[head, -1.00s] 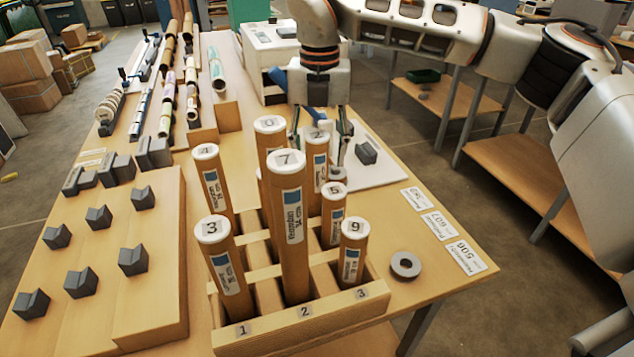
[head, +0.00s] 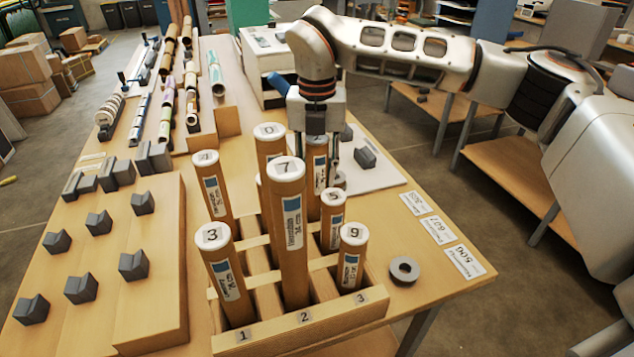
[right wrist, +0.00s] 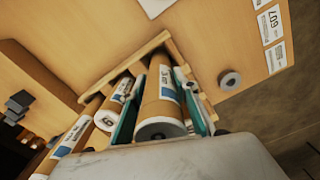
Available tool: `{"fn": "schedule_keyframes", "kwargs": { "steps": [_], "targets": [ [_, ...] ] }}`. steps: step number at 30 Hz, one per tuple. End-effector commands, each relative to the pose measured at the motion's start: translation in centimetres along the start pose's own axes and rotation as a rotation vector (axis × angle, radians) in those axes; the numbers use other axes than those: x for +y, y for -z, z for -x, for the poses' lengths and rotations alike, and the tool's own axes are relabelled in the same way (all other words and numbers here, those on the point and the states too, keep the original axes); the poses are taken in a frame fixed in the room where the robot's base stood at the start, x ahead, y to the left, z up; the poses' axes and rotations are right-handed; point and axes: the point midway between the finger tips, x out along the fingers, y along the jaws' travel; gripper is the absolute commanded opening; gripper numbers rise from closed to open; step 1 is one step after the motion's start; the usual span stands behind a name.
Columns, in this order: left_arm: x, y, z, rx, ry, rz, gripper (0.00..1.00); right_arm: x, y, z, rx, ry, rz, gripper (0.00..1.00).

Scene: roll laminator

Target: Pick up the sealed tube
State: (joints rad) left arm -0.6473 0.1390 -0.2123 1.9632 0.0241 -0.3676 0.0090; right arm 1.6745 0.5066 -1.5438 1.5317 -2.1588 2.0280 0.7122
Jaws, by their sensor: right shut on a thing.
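A brown cardboard tube (head: 317,178) with a blue and white label stands in the back of the wooden rack (head: 330,326), among several other white-capped tubes. My right gripper (head: 318,148) is over this tube's top end, its fingers on either side, and hides the cap. My left gripper is not in view.
Tubes 5 (head: 333,220), 9 (head: 350,258) and 0 (head: 270,145) stand close by. A grey ring (head: 404,270) lies right of the rack. Grey V-blocks (head: 81,287) sit on a board at left. The table's right edge is near the paper labels (head: 440,229).

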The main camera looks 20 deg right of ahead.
Motion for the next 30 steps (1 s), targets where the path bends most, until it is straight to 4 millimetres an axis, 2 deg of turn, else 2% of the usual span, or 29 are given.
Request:
{"fn": "schedule_keyframes", "kwargs": {
  "steps": [5,11,17,27,30],
  "targets": [
    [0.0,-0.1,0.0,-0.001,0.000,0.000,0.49,0.0,0.0,0.6,-0.001,-0.001,0.000,0.04],
    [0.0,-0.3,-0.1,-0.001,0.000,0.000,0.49,0.0,-0.1,2.8,-0.004,-0.001,-0.001,0.04],
    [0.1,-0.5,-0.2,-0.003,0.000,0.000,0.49,0.1,-0.1,6.6,-0.005,-0.002,-0.001,0.04],
    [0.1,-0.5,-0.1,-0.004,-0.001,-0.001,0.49,0.0,0.0,15.1,-0.006,-0.002,-0.002,0.04],
    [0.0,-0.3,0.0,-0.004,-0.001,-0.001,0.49,0.1,0.0,17.1,-0.004,-0.001,-0.002,0.04]
  ]
}}
